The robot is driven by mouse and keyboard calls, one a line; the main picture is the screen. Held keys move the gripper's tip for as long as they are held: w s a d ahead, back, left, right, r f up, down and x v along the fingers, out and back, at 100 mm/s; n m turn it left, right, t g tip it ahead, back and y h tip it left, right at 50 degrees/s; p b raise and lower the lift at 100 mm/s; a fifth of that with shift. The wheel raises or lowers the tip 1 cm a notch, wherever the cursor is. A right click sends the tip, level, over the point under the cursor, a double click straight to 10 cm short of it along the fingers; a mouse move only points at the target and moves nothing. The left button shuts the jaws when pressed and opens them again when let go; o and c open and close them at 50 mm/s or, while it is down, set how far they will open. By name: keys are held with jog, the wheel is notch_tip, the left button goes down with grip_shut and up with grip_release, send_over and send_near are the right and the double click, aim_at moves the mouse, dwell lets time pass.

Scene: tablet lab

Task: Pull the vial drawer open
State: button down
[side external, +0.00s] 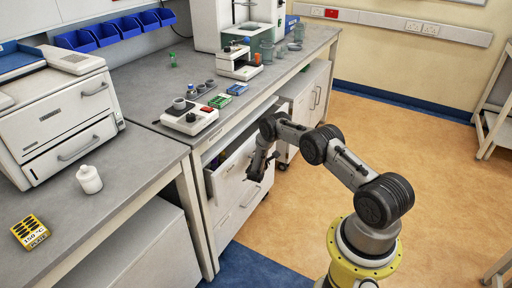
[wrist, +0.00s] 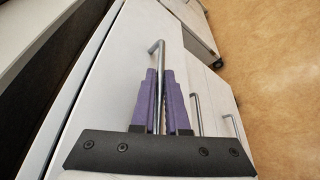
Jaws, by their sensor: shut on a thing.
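The vial drawer (side external: 232,161) is the upper white drawer under the right-hand bench, and it stands partly pulled out. Small coloured things show inside its near side, too small to tell. In the wrist view its white front (wrist: 123,65) has a metal bar handle (wrist: 156,48). My gripper (wrist: 159,88) has purple fingers shut on this handle, one on each side of the bar. In the side view my gripper (side external: 257,167) is at the drawer front and hides the handle there.
A lower drawer (side external: 238,207) sits below, and a white cabinet (side external: 308,97) stands beyond. The benchtop (side external: 165,95) above carries a balance (side external: 190,117) and racks. A printer-like machine (side external: 60,115) and a white bottle (side external: 89,179) stand on the left bench. The tan floor (side external: 375,130) is clear.

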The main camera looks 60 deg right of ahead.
jog(key=s, duration=2.5)
jog(key=shift+s, duration=0.35)
jog(key=c, duration=0.9)
grip_release()
jog(key=v, duration=1.4)
jog(key=shift+d, duration=0.1)
